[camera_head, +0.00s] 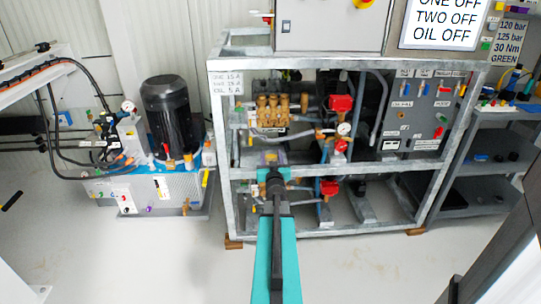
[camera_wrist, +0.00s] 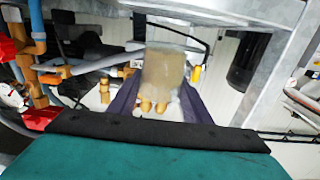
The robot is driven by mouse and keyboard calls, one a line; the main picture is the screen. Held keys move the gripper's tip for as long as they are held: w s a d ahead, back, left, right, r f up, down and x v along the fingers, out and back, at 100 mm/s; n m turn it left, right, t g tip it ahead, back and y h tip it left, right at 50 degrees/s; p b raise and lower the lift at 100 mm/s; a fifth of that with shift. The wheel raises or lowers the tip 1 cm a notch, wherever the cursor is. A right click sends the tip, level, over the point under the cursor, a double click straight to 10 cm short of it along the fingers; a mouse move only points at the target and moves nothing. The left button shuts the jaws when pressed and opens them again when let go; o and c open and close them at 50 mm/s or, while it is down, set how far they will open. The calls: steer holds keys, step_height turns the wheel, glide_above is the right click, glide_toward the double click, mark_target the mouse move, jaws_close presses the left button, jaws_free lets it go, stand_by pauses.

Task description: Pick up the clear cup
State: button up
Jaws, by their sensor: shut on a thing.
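The clear cup (camera_wrist: 164,70) is see-through with a brownish tint and shows in the upper middle of the wrist view. My gripper (camera_wrist: 158,100) has dark purple fingers on both sides of it and is shut on it. Brass-coloured rounded parts show through or just below the cup. In the head view, my gripper (camera_head: 271,158) reaches into the front of the grey frame, below the brass pump parts. The cup is too small to make out clearly there. I cannot tell whether the cup touches anything else.
The grey metal frame (camera_head: 232,185) surrounds my gripper with bars close by. Red-capped valves (camera_head: 341,103) and pipes stand right of it, with brass pump heads (camera_head: 272,110) above. A black motor unit (camera_head: 167,105) stands left. The floor in front is clear.

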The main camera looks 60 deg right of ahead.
steer(key=shift+s+a+r, duration=0.1)
steer(key=shift+s+a, duration=0.2)
steer(key=shift+a, duration=0.1)
steer(key=shift+s+a, duration=0.1)
steer(key=shift+a, duration=0.05)
stand_by(0.8)
